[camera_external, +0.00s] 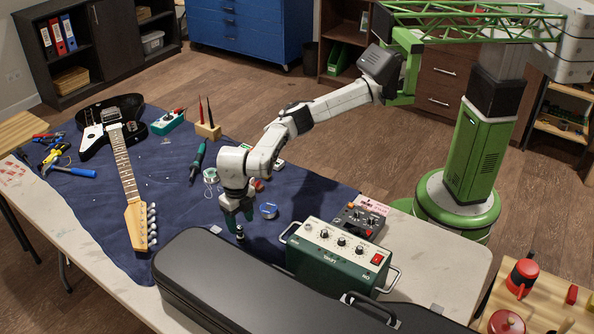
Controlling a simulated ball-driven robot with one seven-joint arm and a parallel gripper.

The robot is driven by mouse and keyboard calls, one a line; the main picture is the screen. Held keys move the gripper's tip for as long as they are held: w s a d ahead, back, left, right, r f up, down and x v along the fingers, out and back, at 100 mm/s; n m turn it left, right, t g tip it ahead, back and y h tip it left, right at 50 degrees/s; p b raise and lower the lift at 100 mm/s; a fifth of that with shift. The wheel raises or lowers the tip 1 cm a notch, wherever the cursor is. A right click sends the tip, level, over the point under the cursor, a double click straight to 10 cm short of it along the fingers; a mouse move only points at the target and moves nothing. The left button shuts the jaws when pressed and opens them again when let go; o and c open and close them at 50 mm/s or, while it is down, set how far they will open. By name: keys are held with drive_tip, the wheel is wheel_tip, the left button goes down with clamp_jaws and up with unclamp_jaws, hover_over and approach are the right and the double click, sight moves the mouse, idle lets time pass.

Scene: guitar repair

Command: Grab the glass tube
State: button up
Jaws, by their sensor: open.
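My gripper (238,212) points down over the front part of the dark blue cloth (180,207), between the guitar and the green amplifier box. Its green fingers are open. A small dark object (240,234) with a pale band shows right at or just below the fingertips. It may be the glass tube, but it is too small to tell, and the fingers partly hide it. I cannot tell whether the fingers touch it. No other thing is clearly a glass tube.
A green amplifier box (335,258) stands right of my gripper, and a black guitar case (255,290) lies in front. A blue spool (269,211) is close on the right. A guitar (125,165), a soldering iron (197,160) and hand tools (70,171) lie to the left.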

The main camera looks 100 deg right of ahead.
sight(240, 234)
drive_tip(key=f, duration=0.2)
drive_tip(key=f+b, duration=0.1)
drive_tip(key=f, duration=0.3)
drive_tip(key=shift+w, duration=0.25)
drive_tip(key=c, duration=0.9)
